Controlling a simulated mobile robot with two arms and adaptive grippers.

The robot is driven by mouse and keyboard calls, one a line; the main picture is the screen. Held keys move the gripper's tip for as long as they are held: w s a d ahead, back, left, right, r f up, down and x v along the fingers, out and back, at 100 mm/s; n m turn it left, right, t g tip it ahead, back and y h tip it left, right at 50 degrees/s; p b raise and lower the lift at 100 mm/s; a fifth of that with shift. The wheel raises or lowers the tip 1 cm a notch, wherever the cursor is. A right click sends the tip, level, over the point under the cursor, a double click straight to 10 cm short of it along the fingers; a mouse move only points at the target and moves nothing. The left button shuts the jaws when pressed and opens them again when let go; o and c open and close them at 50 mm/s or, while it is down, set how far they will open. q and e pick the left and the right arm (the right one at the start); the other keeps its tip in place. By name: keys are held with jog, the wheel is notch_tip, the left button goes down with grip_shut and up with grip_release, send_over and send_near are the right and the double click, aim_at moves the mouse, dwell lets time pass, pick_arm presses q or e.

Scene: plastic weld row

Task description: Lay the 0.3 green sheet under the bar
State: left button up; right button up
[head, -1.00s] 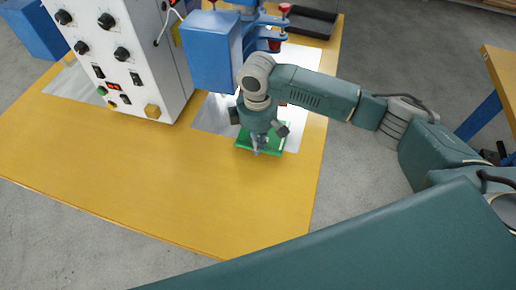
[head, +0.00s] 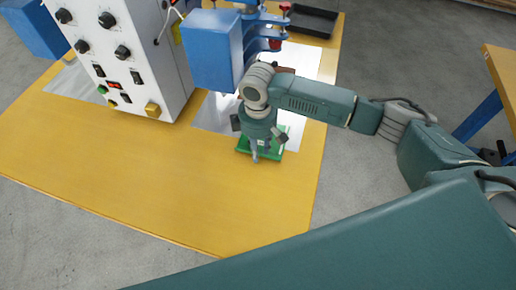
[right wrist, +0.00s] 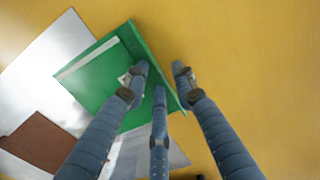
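My left gripper is not in view.
A white control box (head: 125,55) with knobs stands to the left of the press. The silvery plate (head: 214,116) lies beneath the press, with a brown piece (right wrist: 38,143) on it. A black tray (head: 313,20) sits at the back. The table's front left is clear.

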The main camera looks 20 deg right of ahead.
notch_tip(320, 180, up, 12)
dwell(0.5)
dwell(0.4)
